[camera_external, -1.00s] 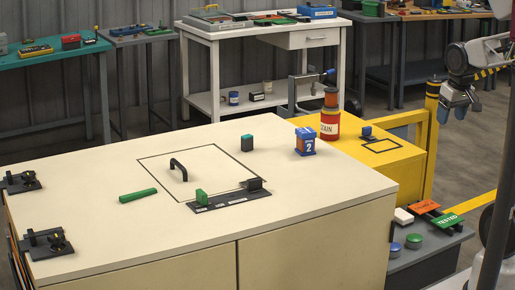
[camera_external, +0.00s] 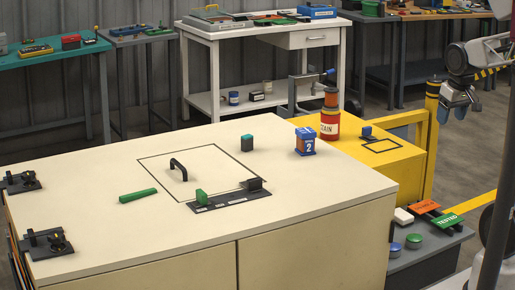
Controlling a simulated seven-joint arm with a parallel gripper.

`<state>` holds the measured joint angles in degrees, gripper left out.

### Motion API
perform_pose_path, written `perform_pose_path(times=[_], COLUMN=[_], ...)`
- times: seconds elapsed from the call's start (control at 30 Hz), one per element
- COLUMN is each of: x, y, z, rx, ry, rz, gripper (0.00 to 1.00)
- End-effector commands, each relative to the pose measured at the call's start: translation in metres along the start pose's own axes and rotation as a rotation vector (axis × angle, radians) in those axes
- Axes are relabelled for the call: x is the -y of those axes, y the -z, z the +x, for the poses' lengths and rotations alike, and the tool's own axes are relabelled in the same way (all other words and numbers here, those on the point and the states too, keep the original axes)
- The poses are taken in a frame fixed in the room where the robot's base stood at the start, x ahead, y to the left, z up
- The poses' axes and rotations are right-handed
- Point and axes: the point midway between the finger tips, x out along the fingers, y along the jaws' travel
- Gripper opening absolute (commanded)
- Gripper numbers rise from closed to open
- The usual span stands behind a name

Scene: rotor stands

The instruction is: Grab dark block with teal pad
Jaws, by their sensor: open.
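The dark block with a teal pad on top (camera_external: 247,143) stands upright on the cream tabletop (camera_external: 110,235), just outside the back right part of a black outlined square. Nothing touches it. My gripper (camera_external: 461,109) hangs at the far right of the view, beyond the table's right edge and well away from the block. Its blue-grey fingertips are apart and nothing shows between them.
A blue block marked 2 (camera_external: 305,142) stands right of the teal-topped block. A black handle (camera_external: 178,168), a green bar (camera_external: 138,195) and a dark plate with a green piece (camera_external: 230,197) lie nearer. Red canister (camera_external: 330,124) and yellow cabinet (camera_external: 405,160) are at right.

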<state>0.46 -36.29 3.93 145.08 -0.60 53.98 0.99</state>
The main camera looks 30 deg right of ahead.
Motion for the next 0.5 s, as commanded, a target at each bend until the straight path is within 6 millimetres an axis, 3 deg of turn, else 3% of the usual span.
perform_pose_path(times=[0.03, 0.1, 0.5], x=[0.0000, 0.0000, 0.0017], y=[0.0000, 0.0000, 0.0032], z=[0.0000, 0.0000, 0.0001], rx=[0.000, 0.000, 0.005], ry=[0.000, 0.000, 0.007], rz=[0.000, 0.000, 0.008], gripper=[0.64, 0.54, 0.53])
